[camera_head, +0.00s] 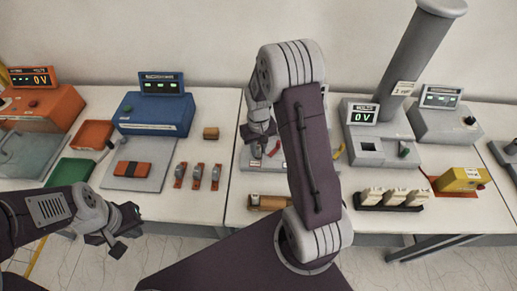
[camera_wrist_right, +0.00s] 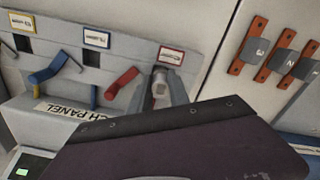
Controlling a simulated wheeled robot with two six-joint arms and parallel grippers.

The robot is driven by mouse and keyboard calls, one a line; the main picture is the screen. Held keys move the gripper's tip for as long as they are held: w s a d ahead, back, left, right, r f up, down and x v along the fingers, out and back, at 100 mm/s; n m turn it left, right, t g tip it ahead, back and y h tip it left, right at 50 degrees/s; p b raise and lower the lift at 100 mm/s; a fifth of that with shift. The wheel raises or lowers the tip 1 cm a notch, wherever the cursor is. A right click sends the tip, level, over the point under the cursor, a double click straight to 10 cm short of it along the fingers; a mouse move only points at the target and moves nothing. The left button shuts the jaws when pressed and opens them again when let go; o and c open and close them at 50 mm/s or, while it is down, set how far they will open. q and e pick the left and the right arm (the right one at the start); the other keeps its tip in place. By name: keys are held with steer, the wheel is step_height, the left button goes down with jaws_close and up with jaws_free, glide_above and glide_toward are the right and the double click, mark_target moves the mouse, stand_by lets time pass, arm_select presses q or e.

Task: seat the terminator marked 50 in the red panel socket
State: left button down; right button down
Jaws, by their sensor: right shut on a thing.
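In the right wrist view, my right gripper (camera_wrist_right: 165,80) is shut on a small pale grey piece (camera_wrist_right: 159,91), likely the terminator; no 50 mark is readable on it. It is at the panel (camera_wrist_right: 40,103), just below the red-framed label (camera_wrist_right: 171,55). The fingers and piece hide the red socket, so I cannot tell whether the piece is in it.
A red lever (camera_wrist_right: 122,82) and a blue lever (camera_wrist_right: 50,68) stick out of the panel beside the right gripper. Several grey blocks on brown strips (camera_head: 197,177) lie left of the panel. A black rack (camera_head: 388,206) with pale pieces stands to the right.

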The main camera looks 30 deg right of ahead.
steer(key=shift+w+d+f, duration=0.1)
steer(key=shift+w+f, duration=0.05)
steer(key=shift+f, duration=0.6)
steer(key=c, duration=1.5)
jaws_free()
steer(key=shift+o, duration=1.3)
